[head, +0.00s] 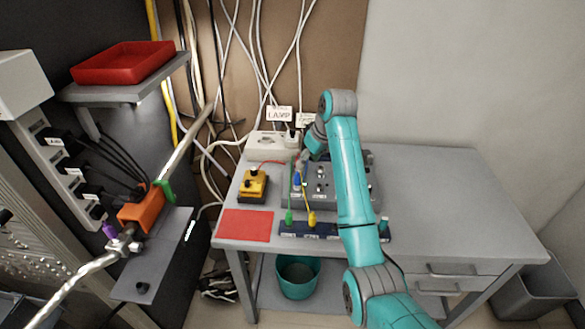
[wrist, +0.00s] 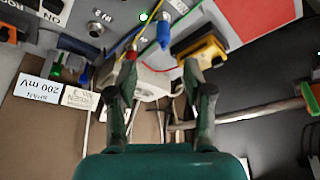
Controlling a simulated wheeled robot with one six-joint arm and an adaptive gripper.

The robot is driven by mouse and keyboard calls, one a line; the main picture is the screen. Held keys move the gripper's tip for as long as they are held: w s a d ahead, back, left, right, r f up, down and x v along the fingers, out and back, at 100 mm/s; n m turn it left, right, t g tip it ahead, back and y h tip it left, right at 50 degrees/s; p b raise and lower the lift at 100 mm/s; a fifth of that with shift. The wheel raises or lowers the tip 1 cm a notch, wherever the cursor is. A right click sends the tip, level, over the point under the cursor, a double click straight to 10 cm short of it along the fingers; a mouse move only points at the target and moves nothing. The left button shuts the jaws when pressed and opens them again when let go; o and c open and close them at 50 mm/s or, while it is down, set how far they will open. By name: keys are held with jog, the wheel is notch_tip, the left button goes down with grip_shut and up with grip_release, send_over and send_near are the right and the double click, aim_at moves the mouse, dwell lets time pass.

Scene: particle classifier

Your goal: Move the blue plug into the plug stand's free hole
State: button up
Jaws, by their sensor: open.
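The blue plug (head: 297,180) is at the left side of the grey panel box (head: 325,200). In the wrist view the blue plug (wrist: 163,33) is ahead of my fingertips, apart from them. The dark blue plug stand (head: 299,229) lies along the table's front edge, with a green plug (head: 289,216) and a yellow plug (head: 311,219) at its left part. My forearm hides part of the stand, and I cannot make out its free hole. My gripper (wrist: 155,82) is open and empty; in the head view it is behind the panel box, partly hidden by my arm.
A red plug (wrist: 131,53) is near the left fingertip in the wrist view. A yellow box (head: 253,185) and a red mat (head: 246,225) are left of the panel. A white socket box (head: 268,146) with cables is behind. The table's right side is clear.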

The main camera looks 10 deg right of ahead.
aim_at(298, 175)
jog(key=x, duration=0.5)
jog(key=shift+w+f, duration=0.2)
jog(key=shift+w, duration=0.3)
jog(key=shift+s+a+x, duration=0.15)
jog(key=shift+a+x, duration=0.05)
jog(key=shift+x, duration=1.1)
jog(key=shift+s+a+x, duration=0.15)
jog(key=shift+x, duration=1.2)
jog(key=shift+c, duration=0.2)
grip_shut()
